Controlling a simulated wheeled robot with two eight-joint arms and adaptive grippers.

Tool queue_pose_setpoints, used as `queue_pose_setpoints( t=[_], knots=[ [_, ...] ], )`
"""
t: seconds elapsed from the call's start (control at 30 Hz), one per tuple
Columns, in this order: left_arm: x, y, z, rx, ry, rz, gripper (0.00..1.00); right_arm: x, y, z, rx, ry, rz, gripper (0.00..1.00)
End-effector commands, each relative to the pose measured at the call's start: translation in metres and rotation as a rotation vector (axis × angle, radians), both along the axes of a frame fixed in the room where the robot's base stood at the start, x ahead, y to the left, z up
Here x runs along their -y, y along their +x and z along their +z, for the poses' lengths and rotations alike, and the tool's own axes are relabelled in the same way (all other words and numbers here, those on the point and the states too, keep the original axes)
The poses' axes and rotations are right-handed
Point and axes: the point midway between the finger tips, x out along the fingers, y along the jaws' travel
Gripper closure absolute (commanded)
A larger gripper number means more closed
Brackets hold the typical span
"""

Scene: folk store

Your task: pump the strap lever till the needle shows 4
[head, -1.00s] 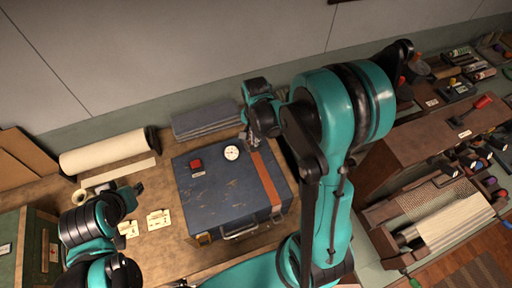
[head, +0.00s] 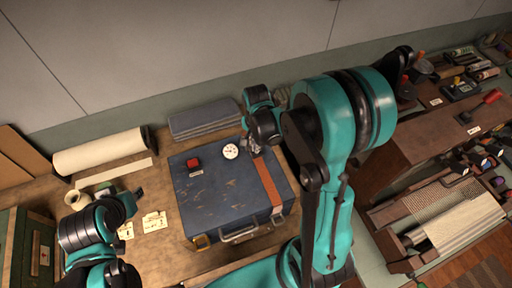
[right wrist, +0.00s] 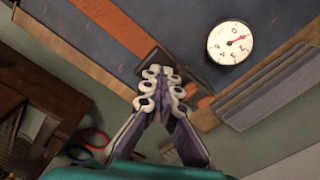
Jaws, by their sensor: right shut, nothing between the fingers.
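A blue case (head: 222,200) lies on the workbench with an orange strap (head: 268,180) across its right part. A white round gauge (head: 230,151) sits near the case's far edge. In the right wrist view the gauge (right wrist: 229,43) shows a red needle pointing just past 0, seemingly near 1. The dark strap lever (right wrist: 200,68) lies at the strap's far end, partly hidden by my fingers. My right gripper (right wrist: 163,76) is shut and empty, its fingertips at the lever; contact is unclear. My left gripper (head: 138,194) is left of the case, its jaws too small to judge.
Grey folded cloths (head: 205,118) lie behind the case. A paper roll (head: 100,152) and small cards (head: 154,222) lie to the left. Wooden racks (head: 440,215) of goods stand to the right.

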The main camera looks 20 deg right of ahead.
Motion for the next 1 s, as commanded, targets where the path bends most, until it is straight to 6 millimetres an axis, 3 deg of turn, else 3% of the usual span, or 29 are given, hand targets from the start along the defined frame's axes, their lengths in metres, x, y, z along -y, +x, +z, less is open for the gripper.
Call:
queue_pose_setpoints(
  t=[0.1, 0.37, 1.0],
  knots=[
    [0.000, 0.000, -0.008, 0.000, 0.000, 0.000, 0.71, 0.000, -0.001, -0.008, 0.001, 0.000, 0.000, 1.00],
    [0.000, 0.000, -0.001, 0.000, 0.000, 0.000, 0.71, 0.000, 0.000, 0.000, 0.001, 0.000, 0.000, 1.00],
    [0.000, 0.000, 0.054, 0.000, 0.000, 0.000, 0.71, 0.000, -0.001, 0.079, 0.000, 0.000, 0.000, 1.00]
  ],
)
